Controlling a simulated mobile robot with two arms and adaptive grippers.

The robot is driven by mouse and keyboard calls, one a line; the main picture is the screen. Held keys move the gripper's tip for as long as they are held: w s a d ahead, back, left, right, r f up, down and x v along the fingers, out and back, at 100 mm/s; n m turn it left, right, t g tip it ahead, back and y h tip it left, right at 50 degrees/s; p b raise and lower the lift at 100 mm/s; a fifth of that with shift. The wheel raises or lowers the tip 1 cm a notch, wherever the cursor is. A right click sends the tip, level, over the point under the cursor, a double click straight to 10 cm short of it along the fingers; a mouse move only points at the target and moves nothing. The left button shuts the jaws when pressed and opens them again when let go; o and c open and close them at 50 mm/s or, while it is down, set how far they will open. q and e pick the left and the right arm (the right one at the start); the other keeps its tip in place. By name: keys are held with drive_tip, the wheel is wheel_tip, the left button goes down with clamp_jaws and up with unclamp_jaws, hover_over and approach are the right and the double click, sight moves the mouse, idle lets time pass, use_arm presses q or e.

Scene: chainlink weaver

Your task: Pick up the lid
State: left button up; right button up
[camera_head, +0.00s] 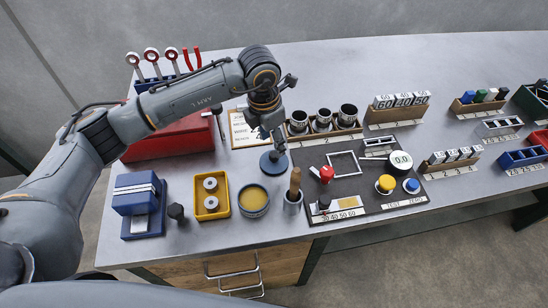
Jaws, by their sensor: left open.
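The lid appears to be a flat, round, dark blue disc (273,164) lying on the grey table, just beyond an open round tin (254,199) with yellowish contents. My left gripper (275,146) points down right over the disc, with its fingers apart and empty. The fingers cover the back part of the disc; whether they touch it I cannot tell. My right gripper is not in view.
A yellow tray (211,212) with two rolls is left of the tin. A metal cup (293,205) with a wooden-handled tool stands to its right, beside a dark mat (345,186) with several items. A red box (165,138) is behind left.

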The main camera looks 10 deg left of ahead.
sight(274, 154)
use_arm(q)
drive_tip(key=shift+f, duration=0.4)
drive_tip(key=f, duration=0.1)
drive_tip(key=f+p, duration=0.1)
drive_tip(key=f, duration=0.1)
drive_tip(key=f+p, duration=0.1)
drive_tip(key=shift+d+f, duration=0.25)
drive_tip(key=shift+f, duration=0.15)
drive_tip(key=shift+w+f, duration=0.1)
drive_tip(key=shift+f, duration=0.15)
clamp_jaws()
